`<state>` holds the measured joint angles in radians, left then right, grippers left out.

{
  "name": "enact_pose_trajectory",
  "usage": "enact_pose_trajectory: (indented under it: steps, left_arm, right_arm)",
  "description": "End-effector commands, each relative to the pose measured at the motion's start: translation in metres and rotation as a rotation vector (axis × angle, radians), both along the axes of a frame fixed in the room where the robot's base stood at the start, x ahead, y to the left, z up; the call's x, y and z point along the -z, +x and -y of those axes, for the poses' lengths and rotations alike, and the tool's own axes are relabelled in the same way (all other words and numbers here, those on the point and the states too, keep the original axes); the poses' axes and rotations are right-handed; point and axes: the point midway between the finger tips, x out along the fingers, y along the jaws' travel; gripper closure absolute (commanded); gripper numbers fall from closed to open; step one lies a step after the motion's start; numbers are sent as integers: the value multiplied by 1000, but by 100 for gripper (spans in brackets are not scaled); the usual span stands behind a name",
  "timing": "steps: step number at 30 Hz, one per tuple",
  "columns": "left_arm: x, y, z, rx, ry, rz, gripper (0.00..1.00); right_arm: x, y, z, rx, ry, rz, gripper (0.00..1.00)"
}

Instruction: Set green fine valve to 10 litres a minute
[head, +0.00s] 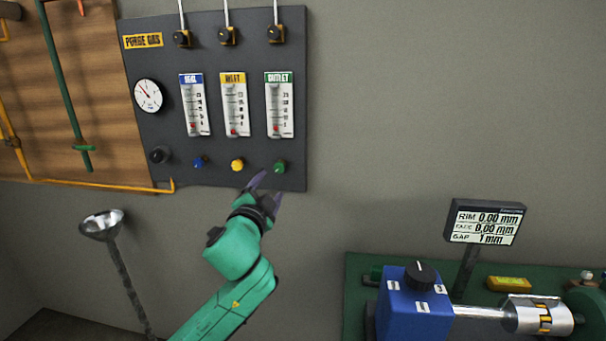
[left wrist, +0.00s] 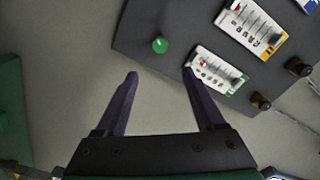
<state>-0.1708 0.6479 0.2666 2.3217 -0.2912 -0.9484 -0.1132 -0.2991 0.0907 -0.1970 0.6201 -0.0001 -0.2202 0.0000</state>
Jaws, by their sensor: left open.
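The green fine valve (head: 280,167) is a small round knob at the lower right of the dark purge gas panel (head: 215,165). Above it is the green-topped outlet flowmeter (head: 279,105), its red float low in the tube. My left gripper (head: 266,188) is open and empty just below and left of the green knob. In the left wrist view the green knob (left wrist: 160,44) lies ahead of and between my open fingertips (left wrist: 160,74), apart from them. The outlet flowmeter (left wrist: 217,72) shows there by the right finger. My right gripper is in neither view.
A metal funnel (head: 102,224) stands lower left. A green bench with a blue box (head: 412,305) and a display (head: 485,222) is lower right. The wall right of the panel is clear.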

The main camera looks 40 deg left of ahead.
Motion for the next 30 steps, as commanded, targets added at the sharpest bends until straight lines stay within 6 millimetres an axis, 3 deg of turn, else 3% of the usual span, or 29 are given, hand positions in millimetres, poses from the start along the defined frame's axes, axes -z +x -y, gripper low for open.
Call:
enact_pose_trajectory:
  steps: [6,15,26,29,30]
  left_arm:
    - [-5,46,-27,-3,0,-1,29]
    - [-3,107,-60,-1,-3,-1,29]
    - [0,118,-65,2,-2,-2,29]
    - [0,118,-65,2,-2,-2,60]
    - [0,118,-65,1,-2,-2,75]
  right_arm:
    - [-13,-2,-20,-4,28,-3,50]
    - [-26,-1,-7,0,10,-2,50]
    - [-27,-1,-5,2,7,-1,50]
    - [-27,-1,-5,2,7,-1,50]
    - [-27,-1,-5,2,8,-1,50]
